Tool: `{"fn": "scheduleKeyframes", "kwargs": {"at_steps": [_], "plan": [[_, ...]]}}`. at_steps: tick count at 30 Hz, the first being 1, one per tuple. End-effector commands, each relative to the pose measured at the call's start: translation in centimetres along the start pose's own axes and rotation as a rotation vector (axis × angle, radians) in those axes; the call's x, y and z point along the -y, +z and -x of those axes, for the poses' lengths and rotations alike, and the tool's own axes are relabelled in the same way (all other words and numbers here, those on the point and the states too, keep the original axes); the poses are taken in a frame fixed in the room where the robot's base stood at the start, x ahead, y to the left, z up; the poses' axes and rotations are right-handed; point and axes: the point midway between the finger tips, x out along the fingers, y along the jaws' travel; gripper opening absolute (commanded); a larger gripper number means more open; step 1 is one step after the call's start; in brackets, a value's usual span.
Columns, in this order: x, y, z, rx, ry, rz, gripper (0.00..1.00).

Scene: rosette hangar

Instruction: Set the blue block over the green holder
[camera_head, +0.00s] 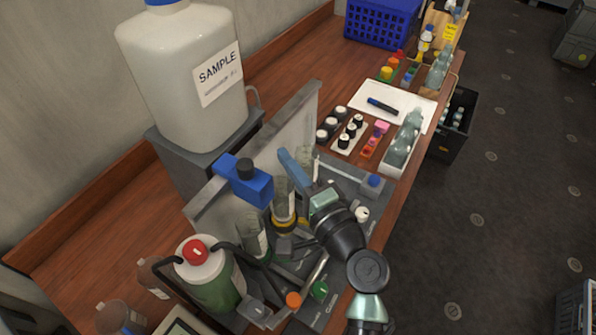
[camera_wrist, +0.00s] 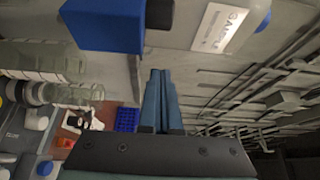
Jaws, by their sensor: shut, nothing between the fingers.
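A blue block (camera_head: 252,187) with a black knob on top sits high on the bench apparatus in the head view. It also shows large at the upper left of the wrist view (camera_wrist: 105,25). My gripper (camera_head: 283,153) is to its right, with its blue-grey fingers pointing up and left. The fingertips (camera_wrist: 158,73) are together and empty, apart from the block. I cannot pick out a green holder for certain. Green things in the head view are a round green cap (camera_head: 319,290) low on the apparatus and a small green piece (camera_head: 387,72) at the back.
A large white SAMPLE jug (camera_head: 185,75) stands left on a grey box. A red-capped bottle (camera_head: 208,275) is at the front. Black-capped vials (camera_head: 345,142), a white sheet (camera_head: 385,100) and a blue crate (camera_head: 383,22) lie farther back. The dark floor at right is mostly clear.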

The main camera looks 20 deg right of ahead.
Motion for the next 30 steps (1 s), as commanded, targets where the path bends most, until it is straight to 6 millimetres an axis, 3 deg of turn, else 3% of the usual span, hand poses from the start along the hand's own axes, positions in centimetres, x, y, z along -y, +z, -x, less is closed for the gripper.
{"fn": "scheduleKeyframes", "kwargs": {"at_steps": [5,13,27,30], "plan": [[0.2,0.1,-3.2,0.003,0.001,0.001,0.00],[0.1,3.2,-1.8,0.001,0.003,0.000,0.00],[0.0,3.9,-1.6,0.001,0.001,0.001,0.00],[-0.2,4.8,-1.1,0.003,0.003,0.001,0.00]]}}
